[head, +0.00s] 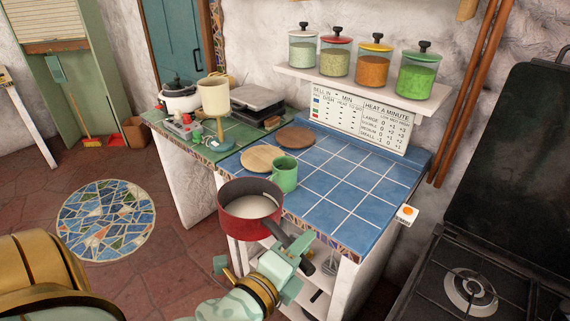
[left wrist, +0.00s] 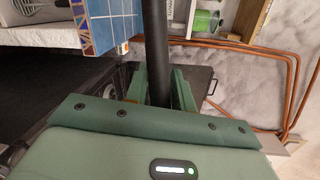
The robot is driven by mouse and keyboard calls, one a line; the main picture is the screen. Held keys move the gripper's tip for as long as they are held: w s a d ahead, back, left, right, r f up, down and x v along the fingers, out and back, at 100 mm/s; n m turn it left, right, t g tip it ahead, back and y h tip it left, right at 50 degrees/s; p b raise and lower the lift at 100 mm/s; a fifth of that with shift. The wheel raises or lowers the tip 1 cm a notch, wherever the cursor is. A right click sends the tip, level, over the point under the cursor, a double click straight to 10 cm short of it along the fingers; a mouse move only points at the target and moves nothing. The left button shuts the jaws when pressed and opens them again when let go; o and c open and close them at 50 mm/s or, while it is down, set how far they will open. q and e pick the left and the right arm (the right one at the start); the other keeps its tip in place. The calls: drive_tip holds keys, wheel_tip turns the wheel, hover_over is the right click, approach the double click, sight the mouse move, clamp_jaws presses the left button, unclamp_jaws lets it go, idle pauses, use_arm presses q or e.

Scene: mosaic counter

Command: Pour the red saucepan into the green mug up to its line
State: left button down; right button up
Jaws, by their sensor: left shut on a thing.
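The red saucepan (head: 251,212) is in the head view, held level near the front left corner of the blue tiled counter. It has a pale liquid inside and a dark handle. My left gripper (head: 292,256) is shut on that handle. In the left wrist view the dark handle (left wrist: 155,45) runs between the fingers of my left gripper (left wrist: 158,88). The green mug (head: 284,174) stands upright on the blue counter, just behind the saucepan. Its line and its inside cannot be made out. My right gripper is not in view.
Two round boards, one light (head: 262,158) and one brown (head: 295,138), lie behind the mug. The blue counter (head: 345,200) is clear to the right. A lamp (head: 216,100) stands at the left, a stove (head: 470,290) at the right. Several jars line a shelf (head: 360,87) above.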

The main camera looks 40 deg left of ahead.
use_arm(q)
drive_tip(key=w+a+m+h, duration=0.3)
drive_tip(key=w+h, duration=0.1)
drive_tip(key=w, duration=0.5)
drive_tip(key=w+a+m+g+h+p, duration=0.1)
drive_tip(key=w+h, duration=0.4)
drive_tip(key=w, duration=0.5)
drive_tip(key=shift+w+a+m, duration=0.3)
drive_tip(key=shift+a+m, duration=0.6)
drive_tip(key=shift+a, duration=0.15)
